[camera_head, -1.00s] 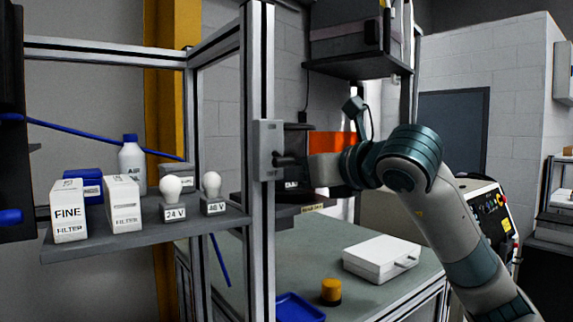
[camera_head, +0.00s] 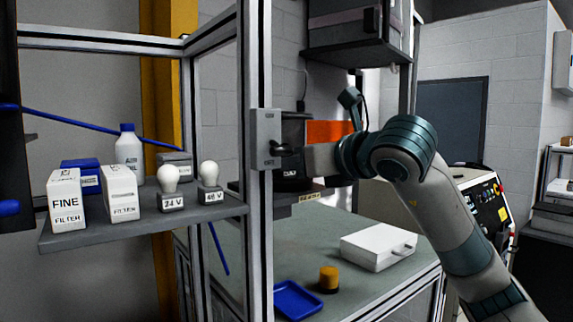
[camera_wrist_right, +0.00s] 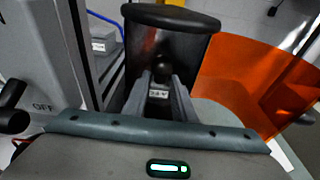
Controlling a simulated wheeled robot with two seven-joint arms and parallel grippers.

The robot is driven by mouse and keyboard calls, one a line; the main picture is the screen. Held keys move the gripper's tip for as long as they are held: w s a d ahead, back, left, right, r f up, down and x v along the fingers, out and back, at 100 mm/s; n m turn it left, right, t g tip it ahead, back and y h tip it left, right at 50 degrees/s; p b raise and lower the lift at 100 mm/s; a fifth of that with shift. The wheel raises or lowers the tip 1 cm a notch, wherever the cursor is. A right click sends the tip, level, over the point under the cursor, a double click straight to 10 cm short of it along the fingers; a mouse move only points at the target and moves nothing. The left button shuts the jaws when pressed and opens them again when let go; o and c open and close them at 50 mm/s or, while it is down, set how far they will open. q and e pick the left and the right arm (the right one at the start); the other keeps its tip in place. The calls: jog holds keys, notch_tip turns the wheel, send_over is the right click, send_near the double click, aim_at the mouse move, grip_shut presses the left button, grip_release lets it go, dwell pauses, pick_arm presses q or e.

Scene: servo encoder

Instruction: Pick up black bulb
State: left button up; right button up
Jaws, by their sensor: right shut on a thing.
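In the right wrist view, a dark bulb (camera_wrist_right: 163,68) on a base with a small label (camera_wrist_right: 158,94) stands between the two fingers of my right gripper (camera_wrist_right: 161,92). The fingers are shut on it. In the head view, my right gripper is by the grey post and a black container (camera_head: 296,138); its fingertips and the bulb are hard to make out. The container's black top (camera_wrist_right: 170,17) is just beyond the bulb in the wrist view. My left gripper is not in view.
Two white bulbs on 24 V (camera_head: 169,176) and 48 V (camera_head: 210,176) bases stand on the left shelf (camera_head: 100,235) with filter boxes. A grey switch box (camera_head: 266,138) on the post is close to my right gripper. An orange panel (camera_wrist_right: 250,80) is right of it.

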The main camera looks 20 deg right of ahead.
notch_tip(320, 180, up, 3)
jog(key=b, duration=0.3)
jog(key=shift+r, duration=0.2)
jog(key=f+b+v, duration=0.2)
jog(key=b+v, duration=0.1)
jog(key=v, duration=0.5)
jog(key=f+b+v, duration=0.1)
jog(key=b+v, duration=0.3)
jog(key=v, duration=0.5)
jog(key=shift+s+d+f, duration=0.15)
jog(key=shift+s+f, duration=0.1)
jog(key=shift+s, duration=0.4)
